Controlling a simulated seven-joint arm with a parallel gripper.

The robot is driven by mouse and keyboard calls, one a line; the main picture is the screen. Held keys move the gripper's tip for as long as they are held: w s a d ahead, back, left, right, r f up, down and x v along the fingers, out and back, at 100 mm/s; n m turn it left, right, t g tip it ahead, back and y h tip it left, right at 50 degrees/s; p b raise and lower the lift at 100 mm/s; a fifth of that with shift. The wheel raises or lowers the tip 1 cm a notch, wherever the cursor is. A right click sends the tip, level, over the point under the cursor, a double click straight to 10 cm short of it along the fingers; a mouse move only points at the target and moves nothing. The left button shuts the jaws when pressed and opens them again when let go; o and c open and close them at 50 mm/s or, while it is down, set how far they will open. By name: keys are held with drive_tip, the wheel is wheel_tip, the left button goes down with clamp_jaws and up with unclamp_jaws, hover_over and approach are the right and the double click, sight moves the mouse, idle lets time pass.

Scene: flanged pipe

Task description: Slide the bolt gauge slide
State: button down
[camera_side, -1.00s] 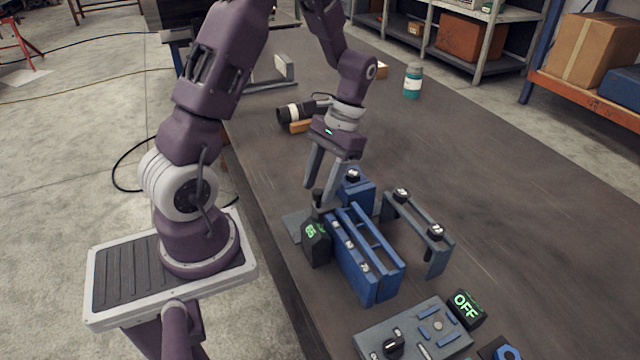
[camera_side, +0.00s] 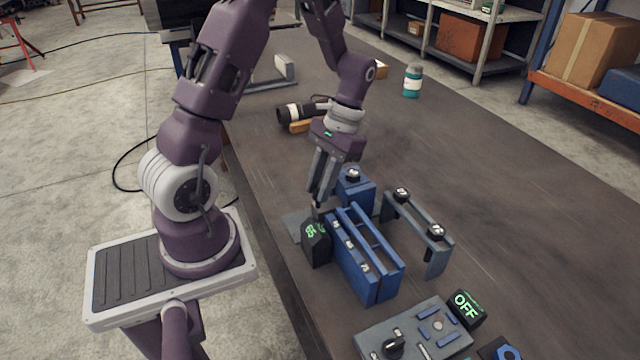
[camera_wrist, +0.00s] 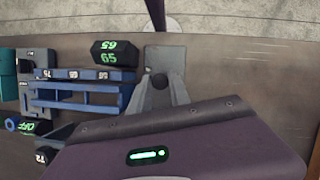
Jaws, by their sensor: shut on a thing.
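The bolt gauge is a blue slotted frame (camera_side: 365,262) on the bench, with several small number tags along its near rail. It also shows in the wrist view (camera_wrist: 85,97). A black display (camera_side: 314,240) beside its left end reads 65 in green; it also shows in the wrist view (camera_wrist: 115,54). My gripper (camera_side: 317,204) points down at the frame's far left end, beyond the display. The slide's body is mostly hidden.
A grey plate (camera_side: 293,226) lies by the gauge. A blue block (camera_side: 357,190) stands close behind my fingers.

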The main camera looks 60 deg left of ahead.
idle(0.9)
drive_tip(key=shift+s, duration=2.35)
drive_tip(key=c, duration=1.2)
unclamp_jaws()
drive_tip(key=shift+c, duration=0.2)
drive_tip(key=shift+o, duration=0.2)
drive_tip(key=v, duration=0.7)
